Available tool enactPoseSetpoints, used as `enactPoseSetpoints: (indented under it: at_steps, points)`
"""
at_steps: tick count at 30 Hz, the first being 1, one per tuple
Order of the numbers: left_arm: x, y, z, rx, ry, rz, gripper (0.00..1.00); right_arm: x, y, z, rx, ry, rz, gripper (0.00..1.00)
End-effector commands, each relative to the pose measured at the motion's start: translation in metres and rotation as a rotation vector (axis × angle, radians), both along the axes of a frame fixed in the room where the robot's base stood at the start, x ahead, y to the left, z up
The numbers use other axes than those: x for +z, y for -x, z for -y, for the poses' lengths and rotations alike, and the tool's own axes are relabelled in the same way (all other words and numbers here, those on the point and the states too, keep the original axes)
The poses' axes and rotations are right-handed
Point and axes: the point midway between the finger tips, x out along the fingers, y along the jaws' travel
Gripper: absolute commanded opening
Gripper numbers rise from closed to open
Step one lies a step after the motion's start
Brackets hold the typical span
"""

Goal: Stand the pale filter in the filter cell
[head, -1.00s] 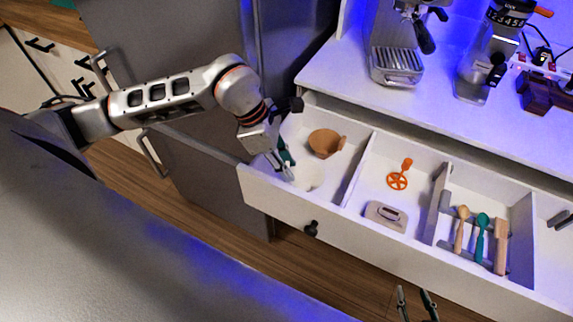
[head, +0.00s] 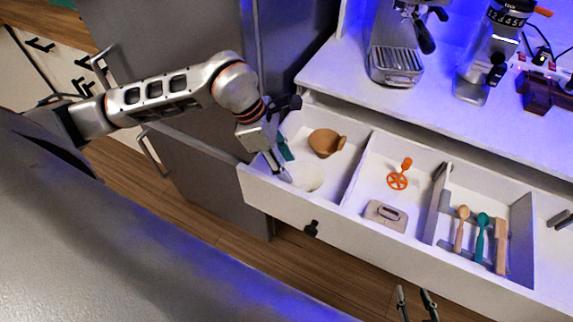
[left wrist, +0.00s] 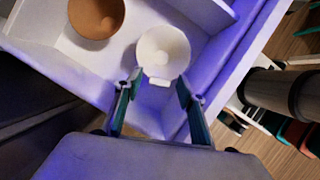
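The pale filter (head: 308,178) is a white cone in the front of the drawer's left compartment (head: 352,172). The left wrist view shows its round mouth (left wrist: 163,50) and a small tab on the rim facing my gripper. A brown filter (head: 325,143) stands behind it in the same compartment, and also shows in the left wrist view (left wrist: 97,15). My left gripper (head: 287,168) is in that compartment beside the pale filter. Its fingers (left wrist: 158,92) are apart, one on each side of the tab, with gaps visible. My right gripper (head: 416,304) is open and empty, low in front of the drawer.
The middle compartment holds an orange tool (head: 398,178) and a grey-beige block (head: 385,214). The right compartment holds several utensils (head: 481,236). Dividers and the drawer front (head: 340,232) stand as low walls. The countertop (head: 440,112) with an espresso machine (head: 397,45) overhangs behind.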

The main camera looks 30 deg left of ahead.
Motion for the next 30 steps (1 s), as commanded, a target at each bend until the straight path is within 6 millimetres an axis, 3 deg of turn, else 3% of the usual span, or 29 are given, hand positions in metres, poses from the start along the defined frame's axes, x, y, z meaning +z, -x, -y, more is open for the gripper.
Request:
enactPoseSetpoints:
  at_steps: [9,15,21,30]
  points:
    - [0.059,0.008,-0.024,0.002,-0.002,0.004,0.40,-0.003,0.000,0.000,0.000,0.001,-0.002,0.34]
    - [0.089,0.012,-0.035,0.000,-0.001,0.003,0.40,-0.003,0.001,0.000,0.000,0.001,-0.002,0.34]
    - [0.101,0.015,-0.039,-0.001,0.000,0.001,0.40,-0.003,0.001,0.000,0.000,0.000,-0.001,0.34]
    - [0.102,0.015,-0.039,0.000,0.000,-0.001,0.40,-0.003,0.000,0.000,0.000,0.000,-0.001,0.34]
